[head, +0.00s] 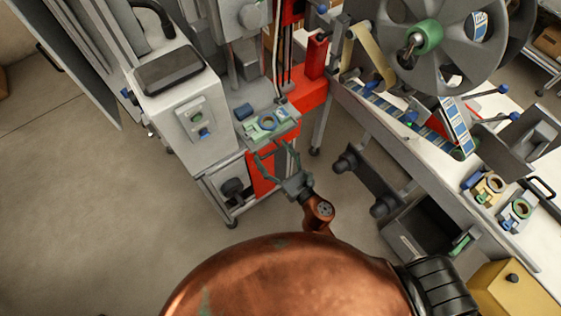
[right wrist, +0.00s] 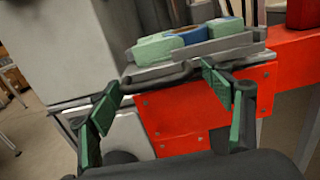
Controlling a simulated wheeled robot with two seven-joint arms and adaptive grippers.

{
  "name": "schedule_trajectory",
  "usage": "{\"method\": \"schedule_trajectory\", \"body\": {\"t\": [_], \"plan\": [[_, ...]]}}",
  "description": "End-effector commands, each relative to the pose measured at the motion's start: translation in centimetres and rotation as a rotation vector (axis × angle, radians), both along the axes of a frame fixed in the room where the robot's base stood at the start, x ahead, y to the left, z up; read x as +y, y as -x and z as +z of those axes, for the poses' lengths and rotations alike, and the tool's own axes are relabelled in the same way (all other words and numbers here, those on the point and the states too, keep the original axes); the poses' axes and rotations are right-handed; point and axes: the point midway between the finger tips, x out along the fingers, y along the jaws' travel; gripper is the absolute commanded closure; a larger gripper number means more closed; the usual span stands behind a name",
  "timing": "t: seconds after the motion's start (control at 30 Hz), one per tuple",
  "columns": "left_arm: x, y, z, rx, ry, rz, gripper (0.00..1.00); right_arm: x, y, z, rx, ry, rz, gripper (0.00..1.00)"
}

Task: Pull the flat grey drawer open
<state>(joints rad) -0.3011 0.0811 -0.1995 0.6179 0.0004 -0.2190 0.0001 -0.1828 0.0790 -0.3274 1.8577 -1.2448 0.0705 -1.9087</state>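The flat grey drawer (head: 276,137) is a shallow tray low on the machine, in the middle of the head view. It holds a green reel and blue and green pieces. In the right wrist view the drawer (right wrist: 228,45) shows at the top, with a dark bar handle (right wrist: 158,78) at its front. My right gripper (head: 273,151) is in front of the drawer with its fingers spread. In the right wrist view its green-padded fingers (right wrist: 161,78) stand apart near the two ends of the handle. Whether they touch it I cannot tell. My left gripper is not in view.
A red panel (right wrist: 205,105) lies below the drawer. A grey cabinet (head: 185,105) stands left of it. A white bench (head: 400,125) with a large reel (head: 455,62) runs along the right. A dark bin (head: 425,232) is at lower right. The floor at left is clear.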

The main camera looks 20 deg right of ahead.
Motion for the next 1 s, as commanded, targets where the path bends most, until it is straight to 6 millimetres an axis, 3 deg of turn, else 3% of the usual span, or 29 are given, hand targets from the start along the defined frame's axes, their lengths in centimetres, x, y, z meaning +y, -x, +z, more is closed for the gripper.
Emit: {"method": "schedule_trajectory", "body": {"t": [0.4, 0.6, 1.0], "plan": [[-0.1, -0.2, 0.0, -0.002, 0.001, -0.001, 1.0, -2.6, 7.2, -0.2, 0.005, -0.001, -0.004, 0.28], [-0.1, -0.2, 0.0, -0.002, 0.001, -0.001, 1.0, -3.5, 9.8, -0.1, 0.004, 0.0, -0.001, 0.28], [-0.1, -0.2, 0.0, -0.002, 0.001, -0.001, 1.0, -3.8, 10.7, 0.0, 0.0, 0.001, 0.001, 0.28]]}}
